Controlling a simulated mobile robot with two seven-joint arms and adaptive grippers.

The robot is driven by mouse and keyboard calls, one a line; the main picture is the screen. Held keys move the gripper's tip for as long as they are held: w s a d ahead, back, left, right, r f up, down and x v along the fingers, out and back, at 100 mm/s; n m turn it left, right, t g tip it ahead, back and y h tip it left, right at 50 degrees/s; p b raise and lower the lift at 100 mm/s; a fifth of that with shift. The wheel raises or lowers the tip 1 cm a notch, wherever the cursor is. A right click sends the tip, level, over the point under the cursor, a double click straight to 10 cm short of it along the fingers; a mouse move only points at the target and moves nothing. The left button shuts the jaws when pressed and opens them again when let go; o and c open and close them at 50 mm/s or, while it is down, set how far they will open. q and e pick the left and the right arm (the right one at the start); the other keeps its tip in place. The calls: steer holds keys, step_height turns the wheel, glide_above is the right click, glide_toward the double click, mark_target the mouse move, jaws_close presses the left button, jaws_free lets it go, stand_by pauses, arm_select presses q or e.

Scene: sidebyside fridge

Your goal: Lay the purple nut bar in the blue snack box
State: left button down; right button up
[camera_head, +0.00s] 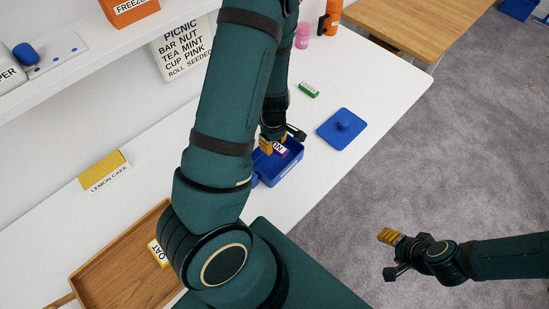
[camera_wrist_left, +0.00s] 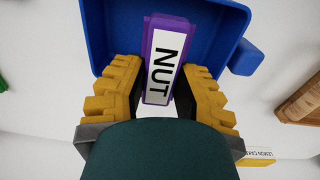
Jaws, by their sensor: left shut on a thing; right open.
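The purple nut bar (camera_wrist_left: 163,62) has a white label reading NUT. My left gripper (camera_wrist_left: 158,88) is shut on it, with a yellow finger on each side. The blue snack box (camera_wrist_left: 112,35) is open behind the bar in the left wrist view, and the bar overlaps its inside; I cannot tell whether it touches the floor of the box. In the head view the box (camera_head: 289,172) stands on the white counter, with the left gripper (camera_head: 275,147) over it. My right gripper (camera_head: 391,255) is open and empty over the grey floor, right of the counter.
A blue lid (camera_head: 341,128) with a knob lies right of the box. A green bar (camera_head: 309,89) lies behind it. A wooden tray (camera_head: 125,262) with an OAT bar (camera_head: 157,252) is front left. A lemon cake card (camera_head: 105,170) stands near the wall. Pink and orange bottles stand at the back.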

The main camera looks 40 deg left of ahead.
arm_select(q)
glide_above(274, 160)
step_height(274, 160, down, 4)
steer(key=shift+s+a+f+b, duration=0.1)
steer(key=shift+b, duration=0.35)
step_height(274, 160, down, 3)
steer(key=shift+f+b, duration=0.2)
steer(key=shift+b, duration=0.35)
steer(key=shift+f, duration=0.15)
arm_select(e)
steer(key=f, duration=0.2)
steer(key=shift+s+f, duration=0.2)
steer(key=shift+f, duration=0.15)
arm_select(q)
steer(key=shift+f, duration=0.15)
steer(key=c, duration=0.8)
jaws_free()
arm_select(e)
steer(key=shift+f, duration=0.15)
